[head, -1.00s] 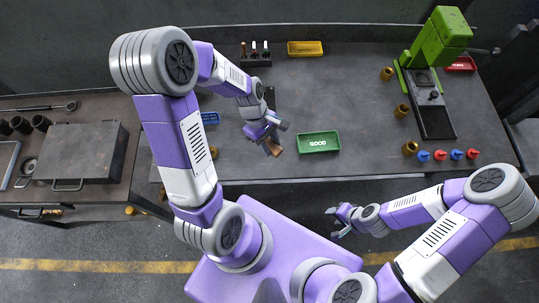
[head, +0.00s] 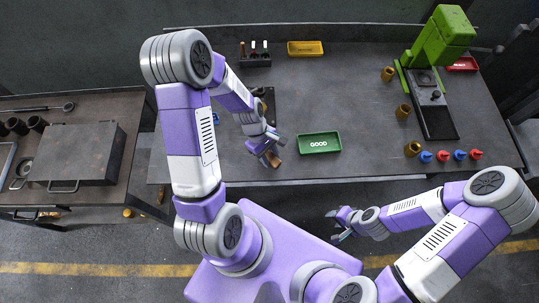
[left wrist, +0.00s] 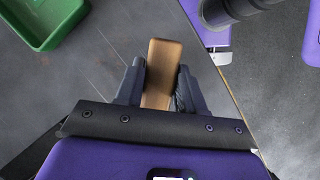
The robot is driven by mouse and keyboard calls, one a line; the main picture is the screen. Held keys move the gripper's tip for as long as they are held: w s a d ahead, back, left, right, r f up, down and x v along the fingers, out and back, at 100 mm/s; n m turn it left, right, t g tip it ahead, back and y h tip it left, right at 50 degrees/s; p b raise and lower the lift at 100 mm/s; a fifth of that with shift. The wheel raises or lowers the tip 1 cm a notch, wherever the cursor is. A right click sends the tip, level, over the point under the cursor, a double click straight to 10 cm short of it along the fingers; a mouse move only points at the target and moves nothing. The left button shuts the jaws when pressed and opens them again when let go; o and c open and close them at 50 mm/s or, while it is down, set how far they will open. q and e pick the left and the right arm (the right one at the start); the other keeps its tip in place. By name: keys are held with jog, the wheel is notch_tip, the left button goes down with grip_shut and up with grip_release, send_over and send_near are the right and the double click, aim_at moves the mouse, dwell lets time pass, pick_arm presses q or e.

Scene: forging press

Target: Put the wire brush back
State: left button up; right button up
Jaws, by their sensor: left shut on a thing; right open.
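My left gripper (head: 267,149) is shut on a brown, block-like piece (head: 274,160), held near the bench's front edge, left of the green GOOD tray. In the left wrist view the brown piece (left wrist: 161,72) stands between the two dark fingers (left wrist: 160,85). It looks like the wire brush's wooden part; no bristles show. My right gripper (head: 338,226) is open and empty, low in front of the bench.
The green GOOD tray (head: 319,143) lies close to the right of my left gripper. A yellow tray (head: 305,48) is at the back. The green press (head: 440,45), brass cylinders and several coloured pieces stand at the right. The bench middle is clear.

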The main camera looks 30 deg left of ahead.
pick_arm(q)
jog(key=o, duration=0.9)
jog(key=shift+o, duration=0.2)
jog(key=shift+w+a+r+p, duration=0.1)
jog(key=shift+r+p, duration=0.2)
jog(key=shift+r, duration=0.05)
jog(key=s+p+v, duration=0.1)
jog(key=v, duration=1)
jog(key=shift+w+a+r+p, duration=0.25)
jog(key=shift+w+p, duration=0.15)
jog(key=shift+w, duration=0.1)
jog(key=shift+d, duration=0.1)
